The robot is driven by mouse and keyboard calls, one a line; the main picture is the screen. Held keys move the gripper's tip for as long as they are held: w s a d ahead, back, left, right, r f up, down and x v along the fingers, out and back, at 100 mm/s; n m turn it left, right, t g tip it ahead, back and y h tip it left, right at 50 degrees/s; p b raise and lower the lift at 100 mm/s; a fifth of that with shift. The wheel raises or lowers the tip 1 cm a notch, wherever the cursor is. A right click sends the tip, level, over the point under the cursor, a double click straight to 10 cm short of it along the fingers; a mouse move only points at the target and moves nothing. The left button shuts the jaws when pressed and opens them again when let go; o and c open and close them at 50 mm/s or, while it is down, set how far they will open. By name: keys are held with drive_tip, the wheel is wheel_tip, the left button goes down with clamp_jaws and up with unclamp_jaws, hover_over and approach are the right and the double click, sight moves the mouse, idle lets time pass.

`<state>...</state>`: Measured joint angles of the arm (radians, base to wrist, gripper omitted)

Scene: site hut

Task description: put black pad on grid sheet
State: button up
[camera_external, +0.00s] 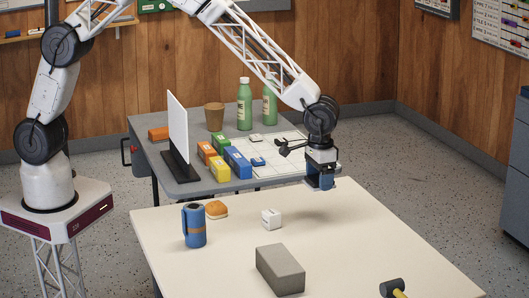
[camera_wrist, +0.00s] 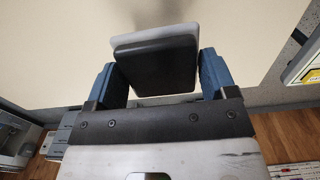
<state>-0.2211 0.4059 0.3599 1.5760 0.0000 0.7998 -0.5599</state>
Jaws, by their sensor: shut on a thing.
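My gripper (camera_external: 320,183) is above the far edge of the cream table, to the right of the grid sheet in the outside view. In the wrist view its blue fingers (camera_wrist: 158,82) are shut on the black pad (camera_wrist: 158,65). The pad has a pale grey layer showing along its far edge. In the outside view the pad is mostly hidden by the fingers. The white grid sheet (camera_external: 285,166) lies on the grey table at the back, with a small blue piece (camera_external: 258,162) and a small white piece (camera_external: 256,138) on it.
Coloured blocks (camera_external: 219,168), a white upright panel (camera_external: 177,130), green bottles (camera_external: 244,103) and a brown cup (camera_external: 214,116) stand left of or behind the sheet. The cream table (camera_external: 350,250) holds a blue flask (camera_external: 194,225), bun (camera_external: 216,209), white cube (camera_external: 271,218), grey brick (camera_external: 280,270) and hammer (camera_external: 393,287).

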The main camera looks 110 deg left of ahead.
drive_tip(key=s+a+n, duration=0.1)
drive_tip(key=s+a, duration=0.6)
drive_tip(key=a, duration=0.6)
drive_tip(key=s+a+n, duration=0.2)
drive_tip(key=s+a, duration=0.6)
drive_tip(key=a, duration=0.5)
drive_tip(key=s+a+n, duration=0.1)
drive_tip(key=s+a, duration=0.7)
drive_tip(key=a, duration=0.6)
drive_tip(key=shift+r+n, duration=0.15)
drive_tip(key=shift+n, duration=0.15)
drive_tip(key=shift+a, duration=0.1)
hover_over(295, 155)
drive_tip(key=shift+f, duration=3.15)
drive_tip(key=shift+f, duration=1.85)
drive_tip(key=shift+f, duration=0.1)
